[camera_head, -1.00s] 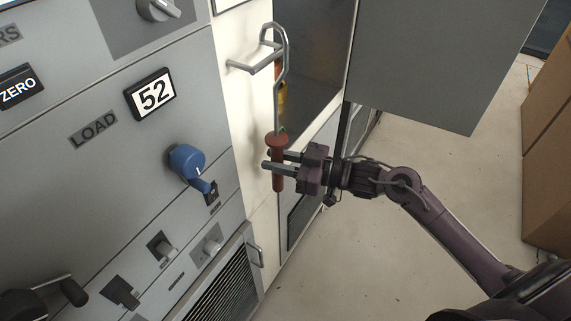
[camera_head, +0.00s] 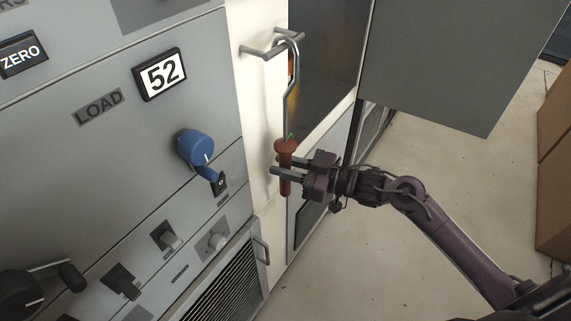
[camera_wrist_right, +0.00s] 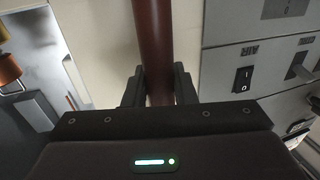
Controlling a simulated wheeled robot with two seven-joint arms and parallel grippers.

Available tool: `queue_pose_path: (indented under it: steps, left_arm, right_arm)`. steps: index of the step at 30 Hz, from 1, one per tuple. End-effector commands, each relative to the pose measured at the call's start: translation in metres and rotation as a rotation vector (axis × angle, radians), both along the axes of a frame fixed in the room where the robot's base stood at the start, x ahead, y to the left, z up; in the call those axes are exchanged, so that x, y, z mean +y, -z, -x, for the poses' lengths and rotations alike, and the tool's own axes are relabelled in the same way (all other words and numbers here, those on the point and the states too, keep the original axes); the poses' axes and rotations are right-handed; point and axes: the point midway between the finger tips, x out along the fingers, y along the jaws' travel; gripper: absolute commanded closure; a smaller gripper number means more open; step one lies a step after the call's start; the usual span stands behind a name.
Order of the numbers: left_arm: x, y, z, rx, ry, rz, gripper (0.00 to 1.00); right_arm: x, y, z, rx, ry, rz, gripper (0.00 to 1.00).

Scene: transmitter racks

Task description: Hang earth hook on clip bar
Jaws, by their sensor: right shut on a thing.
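The earth hook (camera_head: 290,100) is a bent grey metal rod with a red-brown handle, held nearly upright with its hook end up. The clip bar (camera_head: 262,53) is a thin metal bar standing out from the cream strip between the cabinets. The hook's bent top is at the bar's right end and appears to lie over it; whether they touch I cannot tell. My right gripper (camera_head: 282,176) is shut on the handle from the right. In the right wrist view the handle (camera_wrist_right: 153,40) stands between both fingers. My left gripper is out of view.
A grey panel with a blue knob (camera_head: 197,150), a "52" display (camera_head: 160,74) and switches fills the left. A grey door panel (camera_head: 440,60) hangs at upper right, above my right arm. Brown boxes (camera_head: 553,190) stand at the far right; the floor between is clear.

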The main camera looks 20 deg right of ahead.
Motion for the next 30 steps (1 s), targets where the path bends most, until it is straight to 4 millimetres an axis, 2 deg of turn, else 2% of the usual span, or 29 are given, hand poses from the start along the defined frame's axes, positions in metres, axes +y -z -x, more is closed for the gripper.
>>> queue_pose_path:
  steps: [5, 6, 11, 20, 30]
  left_arm:
    - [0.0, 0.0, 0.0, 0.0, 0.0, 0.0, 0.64]
    - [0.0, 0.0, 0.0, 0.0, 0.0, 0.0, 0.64]
    - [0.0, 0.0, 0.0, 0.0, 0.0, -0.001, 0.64]
    - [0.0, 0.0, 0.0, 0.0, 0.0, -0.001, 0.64]
    - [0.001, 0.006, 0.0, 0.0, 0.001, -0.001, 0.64]
  right_arm:
    - [0.0, -0.001, 0.0, -0.003, 0.0, -0.001, 1.0]
    - [0.0, -0.001, 0.0, -0.003, 0.0, -0.002, 0.71]
    - [0.0, -0.001, 0.0, -0.002, 0.0, -0.001, 0.5]
    - [-0.002, 0.001, 0.001, 0.002, 0.0, 0.001, 0.5]
    - [-0.041, 0.002, 0.032, 0.002, 0.001, 0.003, 0.5]
